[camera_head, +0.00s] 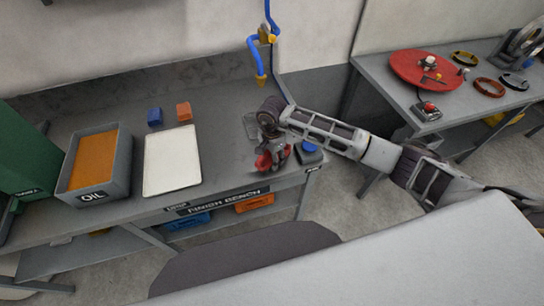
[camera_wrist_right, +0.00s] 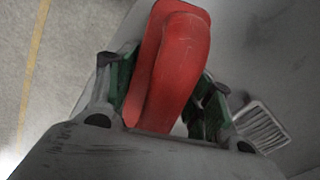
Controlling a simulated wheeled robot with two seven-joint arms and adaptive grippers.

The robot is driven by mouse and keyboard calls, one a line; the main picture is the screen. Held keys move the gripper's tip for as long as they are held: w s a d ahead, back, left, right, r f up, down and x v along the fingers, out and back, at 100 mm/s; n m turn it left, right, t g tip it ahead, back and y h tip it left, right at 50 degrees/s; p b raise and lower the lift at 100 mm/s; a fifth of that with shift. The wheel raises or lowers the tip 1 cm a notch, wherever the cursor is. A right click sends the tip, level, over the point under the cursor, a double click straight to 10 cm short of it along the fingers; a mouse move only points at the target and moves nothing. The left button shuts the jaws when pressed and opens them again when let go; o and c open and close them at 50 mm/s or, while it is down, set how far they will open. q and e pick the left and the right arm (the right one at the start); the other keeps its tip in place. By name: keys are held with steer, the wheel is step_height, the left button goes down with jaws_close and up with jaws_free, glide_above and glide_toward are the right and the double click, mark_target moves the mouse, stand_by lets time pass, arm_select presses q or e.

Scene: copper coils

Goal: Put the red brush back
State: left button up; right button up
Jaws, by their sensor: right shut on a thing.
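The red brush (camera_head: 265,161) is at the right end of the finish bench, mostly covered by my right gripper in the head view. In the right wrist view the red brush (camera_wrist_right: 172,65) fills the space between the fingers. My right gripper (camera_head: 272,154) is shut on the red brush; its green-padded fingers (camera_wrist_right: 165,90) press on both sides of it. Whether the brush touches the bench top cannot be told. My left gripper is not in view.
On the finish bench (camera_head: 225,150) are an oil bin (camera_head: 122,170), a white tray (camera_head: 172,160), and blue (camera_head: 154,117) and orange (camera_head: 184,111) blocks. A blue-topped item (camera_head: 308,149) stands close beside my right gripper. A second table (camera_head: 385,85) holds a red disc (camera_head: 408,62).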

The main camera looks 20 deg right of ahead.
steer(key=shift+f, duration=0.1)
steer(key=o, duration=1)
steer(key=shift+r, duration=0.25)
steer(key=shift+r+b, duration=1.15)
steer(key=shift+r, duration=4.7)
